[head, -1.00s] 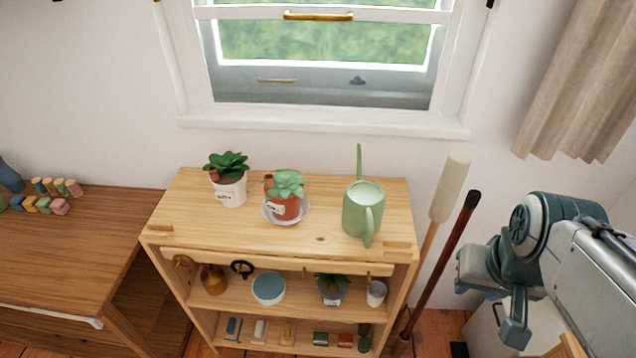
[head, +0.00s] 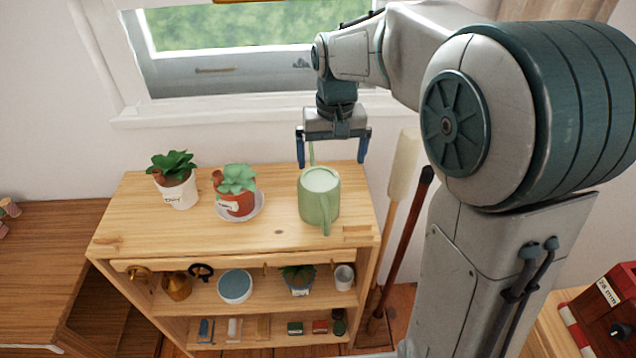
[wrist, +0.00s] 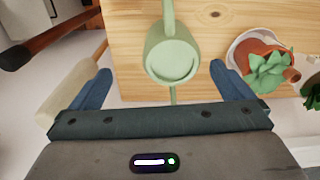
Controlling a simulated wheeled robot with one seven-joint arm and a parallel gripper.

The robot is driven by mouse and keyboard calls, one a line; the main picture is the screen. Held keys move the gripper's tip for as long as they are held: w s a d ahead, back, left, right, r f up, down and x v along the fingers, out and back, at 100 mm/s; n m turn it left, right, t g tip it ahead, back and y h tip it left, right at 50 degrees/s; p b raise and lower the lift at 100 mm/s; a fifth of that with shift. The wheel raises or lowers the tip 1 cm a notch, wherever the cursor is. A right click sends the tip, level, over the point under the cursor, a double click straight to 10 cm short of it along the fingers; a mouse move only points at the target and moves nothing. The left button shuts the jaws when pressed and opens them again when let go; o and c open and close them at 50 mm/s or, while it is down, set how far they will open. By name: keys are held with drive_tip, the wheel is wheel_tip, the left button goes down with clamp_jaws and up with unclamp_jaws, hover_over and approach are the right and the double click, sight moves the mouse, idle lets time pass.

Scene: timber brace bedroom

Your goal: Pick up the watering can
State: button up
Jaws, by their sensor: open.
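The green watering can (head: 320,198) stands upright on the right side of the wooden shelf's top (head: 250,232), its handle toward me and its spout toward the window. My gripper (head: 332,165) is open and points down, above and behind the can in the head view. In the wrist view my gripper (wrist: 165,80) has its two blue fingers spread wide, and the can (wrist: 172,55) shows ahead, between their lines. The spout passes under the gripper's body and is partly hidden. The fingers are apart from the can.
A potted plant in a white pot (head: 178,190) and one in a terracotta pot (head: 237,200) on a saucer stand left of the can. Long handled tools (head: 398,215) lean at the shelf's right side. The window (head: 240,50) is behind. The shelf's front top is clear.

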sight(318, 179)
drive_tip(key=shift+g, duration=0.3)
drive_tip(key=w, duration=0.1)
drive_tip(key=w+a+f, duration=0.1)
drive_tip(key=w+a, duration=0.1)
drive_tip(key=shift+w+a+f, duration=0.15)
drive_tip(key=shift+a+f, duration=0.05)
drive_tip(key=shift+f, duration=0.2)
wheel_tip(318, 179, down, 8)
drive_tip(key=shift+r, duration=0.1)
drive_tip(key=shift+w+d+f+p, duration=0.1)
drive_tip(key=shift+f+p, duration=0.25)
drive_tip(key=shift+f, duration=1.15)
drive_tip(key=shift+w+f+p, duration=0.1)
drive_tip(key=shift+f+p, duration=0.2)
drive_tip(key=shift+f, duration=1.15)
drive_tip(key=c, duration=1.3)
drive_tip(key=shift+r, duration=0.1)
drive_tip(key=shift+c, duration=1.4)
drive_tip(key=shift+w+r, duration=0.1)
drive_tip(key=shift+r, duration=0.05)
